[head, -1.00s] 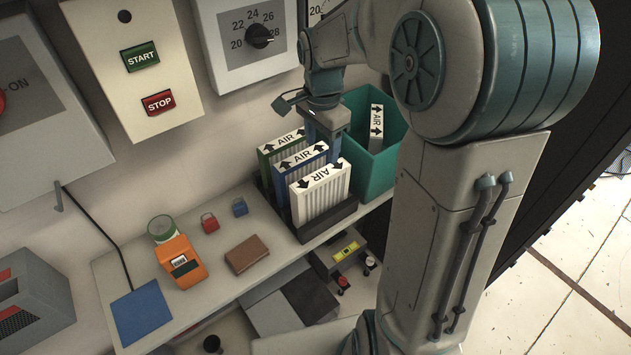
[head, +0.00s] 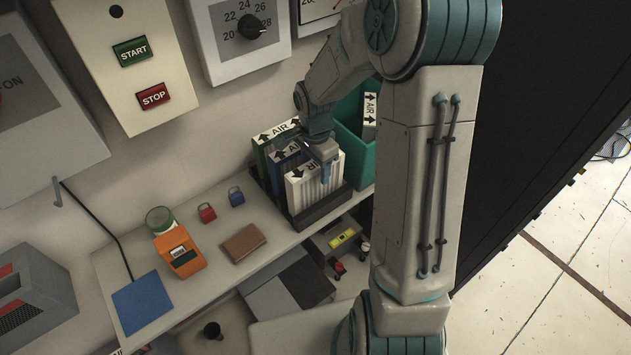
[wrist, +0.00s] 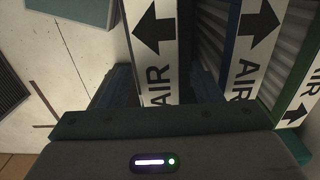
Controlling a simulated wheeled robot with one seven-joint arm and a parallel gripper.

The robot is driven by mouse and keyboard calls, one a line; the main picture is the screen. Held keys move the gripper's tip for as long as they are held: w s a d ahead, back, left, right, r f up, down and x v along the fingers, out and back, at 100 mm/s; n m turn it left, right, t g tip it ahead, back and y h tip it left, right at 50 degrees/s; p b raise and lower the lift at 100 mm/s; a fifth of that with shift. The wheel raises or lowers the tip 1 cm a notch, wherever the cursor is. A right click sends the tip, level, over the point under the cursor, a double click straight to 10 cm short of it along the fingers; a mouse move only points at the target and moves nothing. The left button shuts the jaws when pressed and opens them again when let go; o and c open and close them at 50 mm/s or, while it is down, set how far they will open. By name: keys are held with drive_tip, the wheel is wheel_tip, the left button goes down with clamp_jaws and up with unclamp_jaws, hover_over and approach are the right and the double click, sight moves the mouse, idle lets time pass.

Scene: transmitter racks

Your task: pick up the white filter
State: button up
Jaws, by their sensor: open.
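The white filter (head: 303,195) stands upright in front in a black rack (head: 325,208), with a pleated face and a white top label reading AIR with arrows. In the wrist view its label (wrist: 153,40) runs between my two fingers. My gripper (head: 325,172) is open over the filter's top, one finger on each side of it. The gripper (wrist: 160,88) looks lowered around the top edge, but I cannot tell whether the fingers touch it. The wrist hides part of the label in the head view.
A blue filter (head: 283,160) and a green filter (head: 261,160) stand behind the white one in the rack. A teal bin (head: 357,166) holding another AIR-labelled filter is at right. Padlocks, an orange device (head: 178,253) and a brown wallet (head: 243,244) lie left on the shelf.

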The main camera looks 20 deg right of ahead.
drive_tip(key=shift+f, duration=1.05)
clamp_jaws()
